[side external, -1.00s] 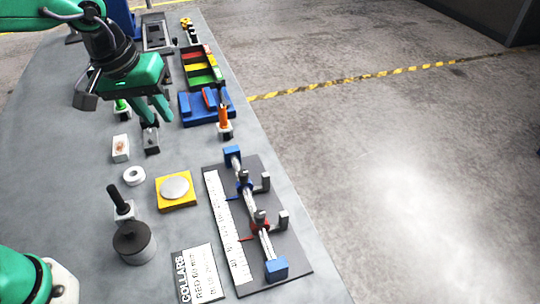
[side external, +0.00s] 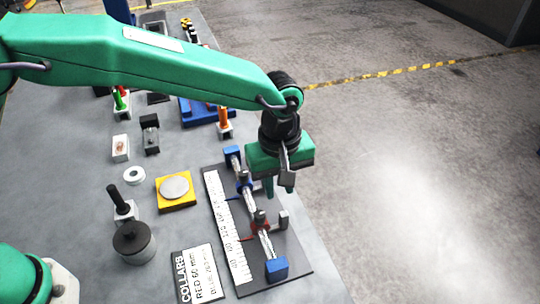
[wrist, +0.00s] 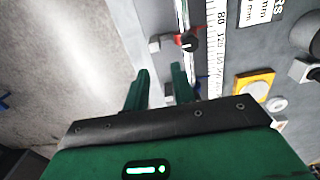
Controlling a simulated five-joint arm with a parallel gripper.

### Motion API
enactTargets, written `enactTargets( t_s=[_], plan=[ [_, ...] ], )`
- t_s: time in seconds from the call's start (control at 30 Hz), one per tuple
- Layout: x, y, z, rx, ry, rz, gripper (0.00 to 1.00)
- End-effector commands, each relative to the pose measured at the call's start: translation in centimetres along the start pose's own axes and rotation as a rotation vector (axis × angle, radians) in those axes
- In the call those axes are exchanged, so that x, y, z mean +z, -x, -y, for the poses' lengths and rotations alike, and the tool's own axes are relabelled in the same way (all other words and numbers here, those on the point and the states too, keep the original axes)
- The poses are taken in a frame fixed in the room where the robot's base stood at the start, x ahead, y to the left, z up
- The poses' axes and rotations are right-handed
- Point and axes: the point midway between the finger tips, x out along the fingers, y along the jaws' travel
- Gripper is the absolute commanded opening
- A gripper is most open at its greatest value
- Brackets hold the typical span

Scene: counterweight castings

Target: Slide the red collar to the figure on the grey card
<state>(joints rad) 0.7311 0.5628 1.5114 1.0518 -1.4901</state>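The red collar (side external: 261,227) sits on a pale rod between two blue end blocks, in the lower half of the rod. It has a dark knob on top and a red pointer toward the white ruler (side external: 229,232). It also shows in the wrist view (wrist: 187,40). The card (side external: 203,284) lies at the lower left of the ruler and reads "COLLARS" and "RED 60 mm"; its lower line is too small to read surely. My gripper (side external: 281,191) hangs above the right side of the rod, apart from the collar. Its fingers (wrist: 159,76) are open and empty.
A blue collar (side external: 244,186) sits farther up the same rod. A yellow block with a pale disc (side external: 175,190) and a dark round weight (side external: 133,241) stand to the left.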

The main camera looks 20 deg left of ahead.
Motion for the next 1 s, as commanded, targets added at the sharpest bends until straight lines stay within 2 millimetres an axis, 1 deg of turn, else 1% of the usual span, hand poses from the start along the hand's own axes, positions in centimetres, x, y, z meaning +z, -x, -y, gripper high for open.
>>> enactTargets(
  t_s=[0.03,0.1,0.2,0.43,0.57,0.77,1.0],
  plan=[
    [0.5,-0.6,-0.3,-0.007,0.007,0.001,0.25],
    [1.0,-1.0,-0.6,-0.013,0.019,0.001,0.25],
    [1.3,-1.3,-0.8,-0.015,0.026,0.001,0.25],
    [1.3,-1.5,-0.8,-0.016,0.027,0.001,0.25],
    [1.3,-2.1,-0.8,-0.017,0.027,0.001,0.25],
    [1.2,-4.0,-0.7,-0.018,0.027,0.001,0.25],
    [1.2,-7.0,-0.7,-0.018,0.026,0.001,0.25]
  ],
)
